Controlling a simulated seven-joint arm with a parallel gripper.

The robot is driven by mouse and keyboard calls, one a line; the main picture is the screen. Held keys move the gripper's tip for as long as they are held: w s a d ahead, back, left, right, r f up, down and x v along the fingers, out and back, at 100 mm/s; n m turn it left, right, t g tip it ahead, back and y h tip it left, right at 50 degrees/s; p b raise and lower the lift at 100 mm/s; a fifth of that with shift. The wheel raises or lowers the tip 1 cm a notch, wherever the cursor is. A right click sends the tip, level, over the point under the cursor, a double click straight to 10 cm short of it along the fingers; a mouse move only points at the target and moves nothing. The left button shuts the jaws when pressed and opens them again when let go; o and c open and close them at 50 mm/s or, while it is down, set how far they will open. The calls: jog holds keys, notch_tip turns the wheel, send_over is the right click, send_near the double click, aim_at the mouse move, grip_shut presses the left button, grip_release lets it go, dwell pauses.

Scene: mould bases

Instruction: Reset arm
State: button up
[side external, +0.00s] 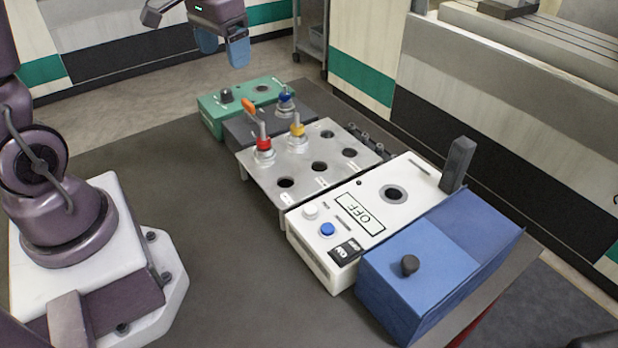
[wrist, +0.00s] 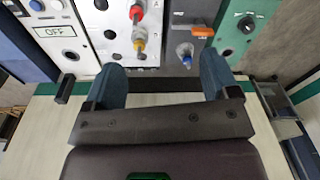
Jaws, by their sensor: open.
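My gripper (side external: 222,46) is at the top of the side external view, raised above the table and behind the green box. Its two blue fingers are apart with nothing between them. In the wrist view my gripper (wrist: 165,88) also shows open and empty, with the row of boxes beyond the fingertips. My gripper touches none of the boxes.
On the table (side external: 200,240) stand a green box (side external: 240,105), a dark grey box (side external: 238,132), a metal plate (side external: 300,185) with red and yellow-collared parts, a white box (side external: 335,245) reading OFF, and a blue box (side external: 440,265). A dark post (side external: 458,165) stands upright.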

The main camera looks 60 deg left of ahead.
jog(key=s+d+r+m+t, duration=0.2)
jog(key=s+d+r+t, duration=0.2)
jog(key=s+d, duration=0.7)
notch_tip(320, 180, up, 2)
jog(key=shift+s+d+r+m+t+h, duration=0.2)
jog(key=shift+d+m+t+h, duration=0.15)
jog(key=shift+d, duration=0.5)
